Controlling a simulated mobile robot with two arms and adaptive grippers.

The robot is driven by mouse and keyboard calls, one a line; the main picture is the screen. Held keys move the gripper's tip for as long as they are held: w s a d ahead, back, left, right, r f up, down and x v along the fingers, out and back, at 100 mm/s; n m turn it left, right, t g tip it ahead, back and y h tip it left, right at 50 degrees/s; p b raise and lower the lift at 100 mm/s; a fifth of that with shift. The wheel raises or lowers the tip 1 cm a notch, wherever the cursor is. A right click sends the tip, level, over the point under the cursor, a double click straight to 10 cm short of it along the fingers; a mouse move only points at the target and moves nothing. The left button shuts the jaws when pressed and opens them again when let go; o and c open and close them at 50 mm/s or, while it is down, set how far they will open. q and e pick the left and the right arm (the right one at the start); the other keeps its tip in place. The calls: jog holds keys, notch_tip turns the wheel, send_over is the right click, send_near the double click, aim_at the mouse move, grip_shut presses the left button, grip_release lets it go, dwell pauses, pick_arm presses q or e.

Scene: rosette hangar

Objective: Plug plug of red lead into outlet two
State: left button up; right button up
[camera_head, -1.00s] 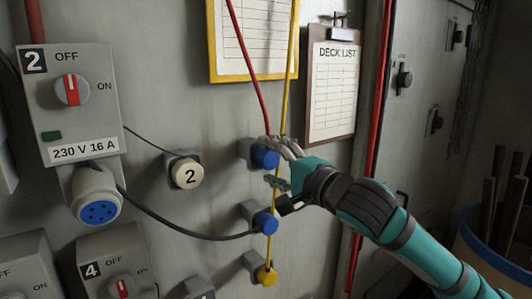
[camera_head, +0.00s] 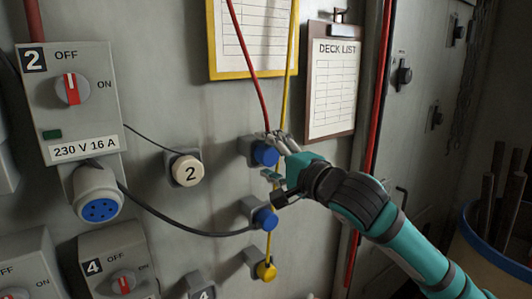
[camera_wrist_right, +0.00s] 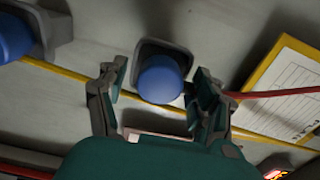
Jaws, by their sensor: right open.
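The red lead (camera_head: 250,72) hangs from above and runs down to a blue plug (camera_head: 265,154), which sits in a grey holder on the wall. My right gripper (camera_head: 272,160) is open, with one finger above and one below this plug. In the right wrist view the blue plug (camera_wrist_right: 160,78) lies between the two open fingers (camera_wrist_right: 161,72), with visible gaps on both sides. Outlet two (camera_head: 99,209) is a round blue-faced socket under the switch box marked 2 (camera_head: 85,120), at the left. Its face is uncovered. My left gripper is not in view.
Below are another blue plug (camera_head: 265,219) on a black lead and a yellow plug (camera_head: 265,271). A yellow lead (camera_head: 290,60) passes close to my fingers. A beige cap marked 2 (camera_head: 187,170) sits between outlet and plugs. A deck list clipboard (camera_head: 332,90) hangs to the right.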

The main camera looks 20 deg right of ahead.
aim_at(272, 157)
dwell(0.8)
grip_shut()
jog(key=shift+s, duration=0.1)
jog(key=shift+v, duration=2.95)
